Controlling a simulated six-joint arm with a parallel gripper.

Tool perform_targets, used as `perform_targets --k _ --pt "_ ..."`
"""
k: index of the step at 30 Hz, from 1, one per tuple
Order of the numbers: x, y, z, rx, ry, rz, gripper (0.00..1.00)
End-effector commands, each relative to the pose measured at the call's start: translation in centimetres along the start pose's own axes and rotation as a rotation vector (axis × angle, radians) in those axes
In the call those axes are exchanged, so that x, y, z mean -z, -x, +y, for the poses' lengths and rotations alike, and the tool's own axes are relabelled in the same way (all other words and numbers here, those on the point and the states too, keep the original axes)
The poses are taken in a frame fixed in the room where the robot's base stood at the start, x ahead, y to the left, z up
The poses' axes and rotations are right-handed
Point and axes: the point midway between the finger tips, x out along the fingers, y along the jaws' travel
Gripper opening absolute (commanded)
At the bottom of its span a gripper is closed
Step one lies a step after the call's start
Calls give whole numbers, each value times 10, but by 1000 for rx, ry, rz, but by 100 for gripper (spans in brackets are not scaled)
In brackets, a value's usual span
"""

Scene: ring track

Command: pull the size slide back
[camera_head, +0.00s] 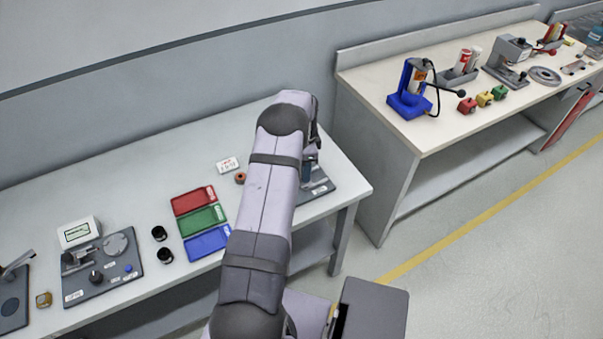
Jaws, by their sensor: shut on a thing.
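My arm reaches across the near bench and its wrist bends down at the far end. My gripper (311,158) shows only in part behind the arm, low over a grey fixture plate (320,187) at the right end of the bench. It is shut on what I take to be the size slide, at that fixture. The slide itself and the fingertips are hidden by my arm, so I cannot see how far along the slide stands.
Left of the arm are red (194,200), green (203,219) and blue (208,242) trays, a white label card (228,165) and a red-brown ring (240,178). A grey device panel (103,267) stands further left. A second bench (432,133) holds a blue-based tool (409,103).

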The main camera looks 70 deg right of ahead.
Motion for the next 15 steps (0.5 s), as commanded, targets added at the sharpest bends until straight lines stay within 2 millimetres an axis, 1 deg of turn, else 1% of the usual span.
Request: perform_targets --k 1,3,13,14,15 --pt "7 -3 -3 7 -2 4 0" --pt "12 -2 -4 7 -3 4 0" --pt "16 2 -5 8 -1 8 0" --pt "16 2 -5 8 -1 8 30" --pt "16 2 -5 8 -1 7 39"
